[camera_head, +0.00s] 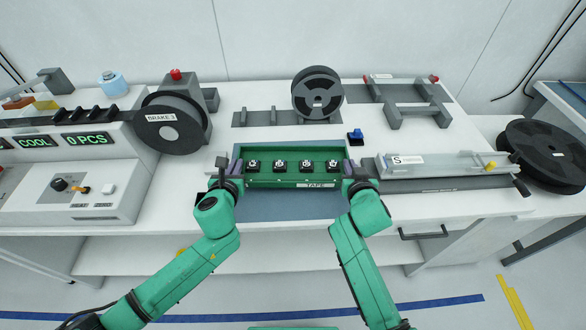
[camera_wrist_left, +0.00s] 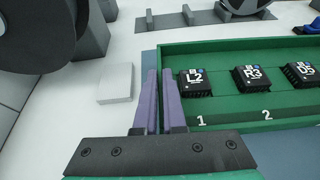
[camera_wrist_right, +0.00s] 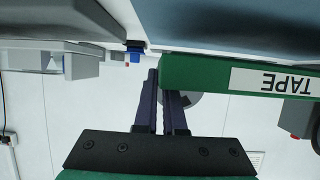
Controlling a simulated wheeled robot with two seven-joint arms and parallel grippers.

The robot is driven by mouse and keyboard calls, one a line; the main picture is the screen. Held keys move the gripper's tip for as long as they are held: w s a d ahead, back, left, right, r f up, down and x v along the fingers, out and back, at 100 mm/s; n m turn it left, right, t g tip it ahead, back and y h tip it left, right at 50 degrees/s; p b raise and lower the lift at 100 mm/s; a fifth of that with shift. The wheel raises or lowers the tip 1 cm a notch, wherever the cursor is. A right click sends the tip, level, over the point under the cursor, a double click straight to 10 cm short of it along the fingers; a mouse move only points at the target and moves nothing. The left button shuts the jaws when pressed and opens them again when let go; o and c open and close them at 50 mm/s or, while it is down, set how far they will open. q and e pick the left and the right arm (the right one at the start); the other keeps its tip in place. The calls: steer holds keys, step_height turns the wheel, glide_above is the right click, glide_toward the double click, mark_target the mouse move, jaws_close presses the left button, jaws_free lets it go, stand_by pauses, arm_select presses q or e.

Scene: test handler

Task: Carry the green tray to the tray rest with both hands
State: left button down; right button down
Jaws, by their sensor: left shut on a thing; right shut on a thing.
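The green tray (camera_head: 290,181) is level in front of me at the middle of the bench, over a blue-grey mat (camera_head: 285,206). It carries several black chips in a row and a TAPE label. My left gripper (camera_head: 237,168) is shut on its left end; in the left wrist view the purple fingers (camera_wrist_left: 160,98) are close together at the tray's end wall (camera_wrist_left: 165,62). My right gripper (camera_head: 349,170) is shut on its right end, beside the tray wall (camera_wrist_right: 198,74) in the right wrist view. I cannot tell which fixture is the tray rest, nor whether the tray touches the mat.
A grey frame (camera_head: 405,108) stands at the back right, and a flat plate with uprights (camera_head: 262,118) behind the tray. A BRAKE 3 reel (camera_head: 172,122) stands left, a smaller reel (camera_head: 317,94) behind. A long rail fixture (camera_head: 445,163) lies close right; a blue button (camera_head: 355,137) is nearby.

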arm_select(q)
steer(key=shift+r, duration=0.5)
arm_select(e)
steer(key=shift+r, duration=0.5)
